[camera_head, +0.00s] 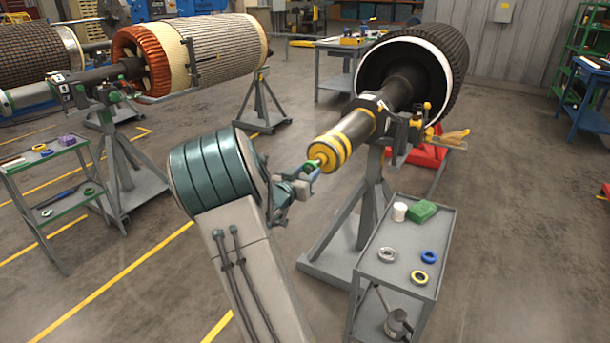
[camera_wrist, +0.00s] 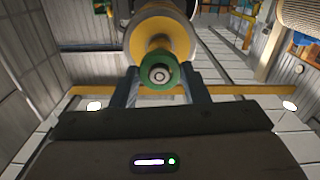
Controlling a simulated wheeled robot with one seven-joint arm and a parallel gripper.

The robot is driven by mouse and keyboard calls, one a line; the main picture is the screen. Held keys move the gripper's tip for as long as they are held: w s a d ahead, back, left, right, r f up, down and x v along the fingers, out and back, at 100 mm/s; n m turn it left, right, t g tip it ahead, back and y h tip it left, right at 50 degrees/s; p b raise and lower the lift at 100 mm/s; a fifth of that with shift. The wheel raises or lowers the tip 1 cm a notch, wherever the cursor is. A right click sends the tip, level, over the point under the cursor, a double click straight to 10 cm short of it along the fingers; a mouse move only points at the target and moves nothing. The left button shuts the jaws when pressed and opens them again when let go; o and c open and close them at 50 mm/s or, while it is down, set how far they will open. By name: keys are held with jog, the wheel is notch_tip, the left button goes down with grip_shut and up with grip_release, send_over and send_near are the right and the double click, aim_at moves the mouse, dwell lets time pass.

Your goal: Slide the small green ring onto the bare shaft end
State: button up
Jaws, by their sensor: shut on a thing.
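My gripper (camera_head: 304,176) is shut on the small green ring (camera_wrist: 159,72). In the wrist view the ring sits between the two fingers, its opening facing the camera. The shaft end (camera_head: 329,150) is yellow and black, pointing down-left from the rotor on the right stand. In the wrist view the yellow shaft (camera_wrist: 160,45) lies directly behind the ring, and a pale round tip shows through the ring's opening. In the head view the green ring (camera_head: 314,164) is at the shaft's tip. I cannot tell whether it is around the tip or just in front of it.
A grey cart (camera_head: 404,262) with rings, a white cup and a green block stands right of the stand (camera_head: 362,228). Another rotor (camera_head: 190,55) on stands and a green-edged cart (camera_head: 58,180) are at left. The floor between is open.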

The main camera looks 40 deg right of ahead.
jog(key=shift+w+d, duration=0.2)
jog(key=shift+d, duration=0.4)
jog(key=shift+w+d, duration=0.15)
jog(key=shift+d, duration=0.1)
dwell(0.3)
jog(key=shift+x, duration=0.8)
jog(key=o, duration=1.5)
jog(key=shift+a, duration=0.1)
jog(key=shift+v, duration=4.45)
